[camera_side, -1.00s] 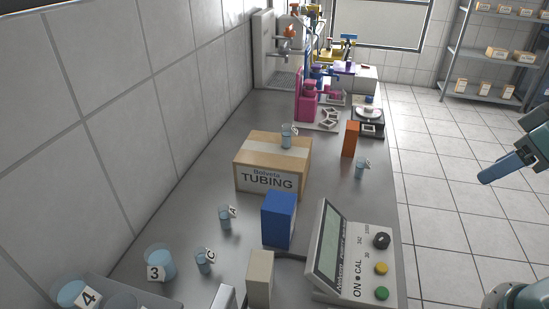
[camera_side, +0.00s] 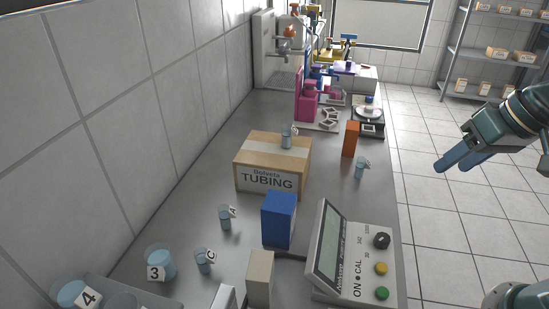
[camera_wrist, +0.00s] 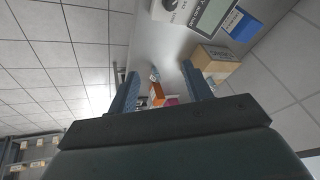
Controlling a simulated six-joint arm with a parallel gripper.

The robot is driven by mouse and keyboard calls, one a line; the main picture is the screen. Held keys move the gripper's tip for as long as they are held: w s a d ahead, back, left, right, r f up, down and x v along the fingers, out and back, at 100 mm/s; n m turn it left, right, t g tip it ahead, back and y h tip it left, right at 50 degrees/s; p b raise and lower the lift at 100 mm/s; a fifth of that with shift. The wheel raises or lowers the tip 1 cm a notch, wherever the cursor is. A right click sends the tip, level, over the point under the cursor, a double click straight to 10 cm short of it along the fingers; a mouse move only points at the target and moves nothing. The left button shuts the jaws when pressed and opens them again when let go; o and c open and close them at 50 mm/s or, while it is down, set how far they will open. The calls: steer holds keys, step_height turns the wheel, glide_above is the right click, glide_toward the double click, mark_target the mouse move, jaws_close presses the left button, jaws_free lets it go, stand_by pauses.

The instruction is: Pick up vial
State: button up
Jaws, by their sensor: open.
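Several small clear vials with light blue liquid and letter tags show in the side view. One vial (camera_side: 287,139) stands on top of the cardboard box (camera_side: 262,183). Another vial (camera_side: 359,169) stands near the right edge of the bench, beside an orange block. Vial A (camera_side: 224,217) and vial C (camera_side: 203,262) stand at the left front. My gripper (camera_side: 453,163) is open and empty, off the bench to the right, apart from every vial. In the wrist view, a vial (camera_wrist: 155,76) appears beyond and between the open fingers.
A blue box (camera_side: 278,220), an orange block (camera_side: 351,139) and a grey control panel (camera_side: 352,262) stand on the bench. Beakers 3 (camera_side: 160,262) and 4 (camera_side: 74,292) are at the front left. Pink equipment (camera_side: 308,103) stands farther back. A tiled wall bounds the left.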

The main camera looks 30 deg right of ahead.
steer(key=w+f+m+y, duration=0.3)
steer(key=w+f+m, duration=0.3)
steer(key=w, duration=0.1)
steer(key=m+t+y, duration=0.2)
steer(key=m+t, duration=0.5)
steer(key=m, duration=1.4)
glide_toward(368, 163)
steer(key=shift+d, duration=0.25)
steer(key=shift+x, duration=4.35)
steer(key=shift+a, duration=0.15)
steer(key=shift+x, duration=2.55)
